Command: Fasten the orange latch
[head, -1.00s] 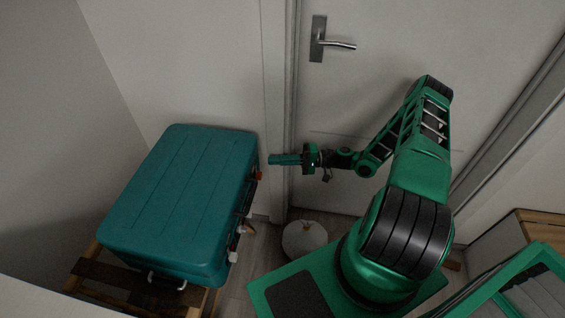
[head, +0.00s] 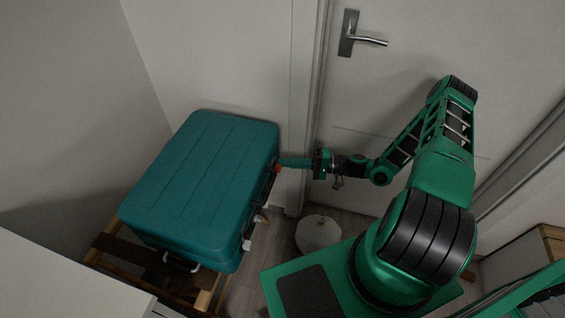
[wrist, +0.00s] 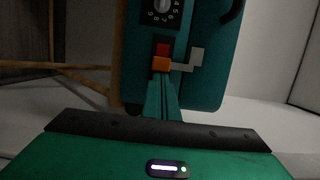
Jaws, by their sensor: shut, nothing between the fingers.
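A teal suitcase (head: 205,175) lies flat on a wooden rack, its latch side facing my arm. The orange latch (head: 277,168) is on that side near the far corner. In the wrist view the orange latch (wrist: 162,65) sits just below a red piece (wrist: 163,50), beside a pale grey tab (wrist: 190,62). My gripper (head: 282,162) is shut and empty, its fingers pointing at the latch. In the wrist view the gripper's fingertips (wrist: 162,78) are right at the orange latch; I cannot tell whether they touch it.
A dial with numbers (wrist: 160,8) is on the suitcase above the latch. The wooden rack (head: 125,262) stands under the suitcase. A round whitish object (head: 318,233) is on the floor. A door (head: 420,80) is behind my arm, and a white surface (head: 60,280) is at lower left.

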